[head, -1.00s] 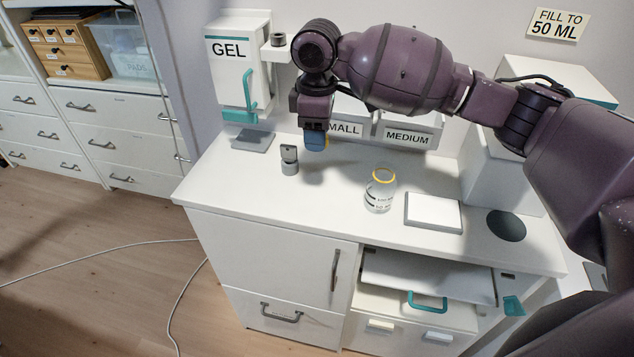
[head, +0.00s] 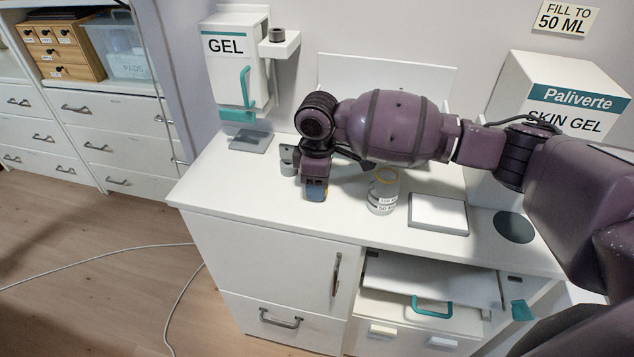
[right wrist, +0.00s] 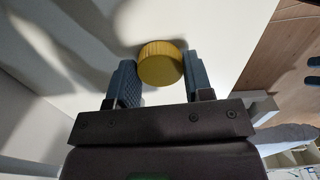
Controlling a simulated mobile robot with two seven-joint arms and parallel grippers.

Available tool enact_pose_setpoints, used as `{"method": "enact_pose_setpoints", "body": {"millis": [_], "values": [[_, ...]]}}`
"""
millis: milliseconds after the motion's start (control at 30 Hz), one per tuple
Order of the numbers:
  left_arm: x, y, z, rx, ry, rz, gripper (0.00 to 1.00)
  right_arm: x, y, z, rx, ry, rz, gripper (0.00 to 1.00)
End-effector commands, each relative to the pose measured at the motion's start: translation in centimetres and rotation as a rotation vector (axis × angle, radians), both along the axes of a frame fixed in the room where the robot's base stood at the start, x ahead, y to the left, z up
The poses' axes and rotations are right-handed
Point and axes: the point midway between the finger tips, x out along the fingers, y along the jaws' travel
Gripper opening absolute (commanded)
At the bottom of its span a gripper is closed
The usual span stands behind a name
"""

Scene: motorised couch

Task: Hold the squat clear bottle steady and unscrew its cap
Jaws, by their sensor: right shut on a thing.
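The squat clear bottle (head: 382,194) stands upright on the white counter, with dark print on its side and a yellow ring around its neck. Its mouth looks uncapped, and no gripper holds the bottle. My right gripper (head: 316,192) is left of the bottle, low over the counter and apart from it. In the right wrist view the yellow cap (right wrist: 160,64) sits between the two fingers of my right gripper (right wrist: 160,80), which is shut on it. The white counter surface shows beyond the cap. My left gripper is not in view.
A grey cylinder (head: 287,160) stands just left of my right gripper. A white flat pad (head: 438,213) and a dark disc (head: 514,226) lie right of the bottle. A GEL dispenser (head: 234,72) is at the back left. The front left of the counter (head: 240,190) is clear.

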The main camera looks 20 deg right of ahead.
Motion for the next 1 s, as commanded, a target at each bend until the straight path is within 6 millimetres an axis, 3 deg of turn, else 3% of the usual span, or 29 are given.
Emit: {"method": "enact_pose_setpoints", "body": {"millis": [367,400,533,867,1000], "values": [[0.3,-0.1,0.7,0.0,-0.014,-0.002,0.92,0.0,0.0,-0.2,0.0,-0.001,0.0,0.18],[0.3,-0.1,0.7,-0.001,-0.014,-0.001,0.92,0.0,0.0,-0.2,0.0,-0.001,0.0,0.53],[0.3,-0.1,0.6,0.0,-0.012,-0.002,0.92,0.0,0.0,-0.2,0.0,-0.001,0.0,0.72],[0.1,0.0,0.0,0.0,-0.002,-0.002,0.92,0.1,0.0,0.0,0.0,-0.002,0.0,0.72],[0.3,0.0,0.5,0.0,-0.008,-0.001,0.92,0.1,0.0,1.5,0.001,-0.004,-0.001,0.72]]}}
